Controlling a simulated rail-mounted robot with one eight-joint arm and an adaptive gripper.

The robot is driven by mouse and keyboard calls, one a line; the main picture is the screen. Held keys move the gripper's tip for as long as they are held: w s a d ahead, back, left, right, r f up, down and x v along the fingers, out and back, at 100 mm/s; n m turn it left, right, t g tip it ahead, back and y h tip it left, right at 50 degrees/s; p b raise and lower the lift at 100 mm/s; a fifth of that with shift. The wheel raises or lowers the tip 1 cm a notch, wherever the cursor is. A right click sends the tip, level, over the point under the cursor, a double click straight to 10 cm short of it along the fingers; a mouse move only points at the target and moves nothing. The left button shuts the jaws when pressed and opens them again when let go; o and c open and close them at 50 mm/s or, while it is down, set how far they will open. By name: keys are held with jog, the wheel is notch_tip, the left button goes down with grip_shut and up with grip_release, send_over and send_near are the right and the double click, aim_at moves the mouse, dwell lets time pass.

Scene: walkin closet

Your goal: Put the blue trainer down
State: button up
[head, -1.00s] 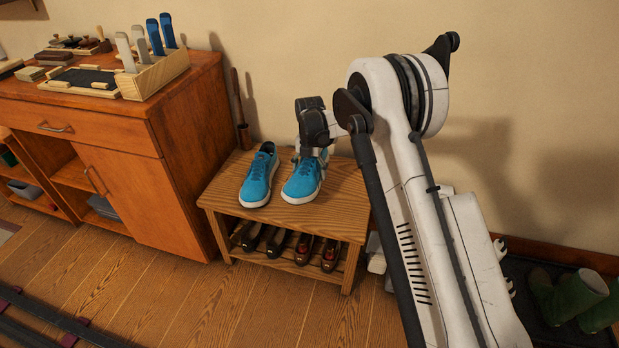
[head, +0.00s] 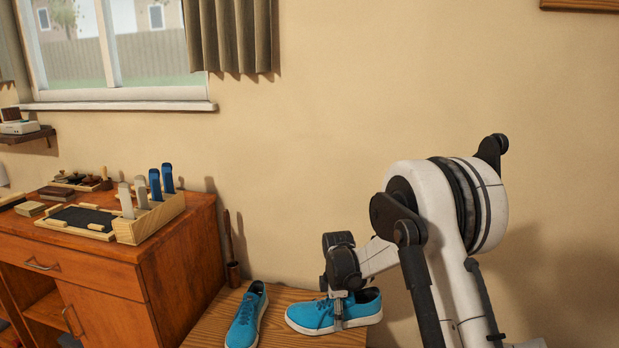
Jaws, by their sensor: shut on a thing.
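A blue trainer (head: 305,315) with a white sole is at the right of the wooden bench (head: 210,322), side-on with its toe to the left. My gripper (head: 339,314) is above its middle, shut on it, with a finger down its near side. I cannot tell whether its sole touches the bench top. The other blue trainer (head: 243,318) stands on the bench to the left, toe towards the camera, a small gap away. The bench's front and lower shelf are out of the frame.
A wooden cabinet (head: 180,255) stands left of the bench, with a brush box (head: 150,220) and a dark mat (head: 78,219) on top. A shoehorn in a holder (head: 233,272) stands at the wall behind. A curtained window (head: 115,50) is above.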

aim_at(361, 318)
jog(key=s+d+r+m+p, duration=0.3)
jog(key=s+d+m, duration=0.3)
jog(key=s+m, duration=0.2)
jog(key=s+d+r+m+p, duration=0.3)
jog(key=s+d+r+m, duration=0.2)
jog(key=s+m, duration=0.3)
jog(key=d+m, duration=0.1)
jog(key=m, duration=0.2)
jog(key=shift+d+r+m, duration=0.25)
jog(key=shift+r+m, duration=0.05)
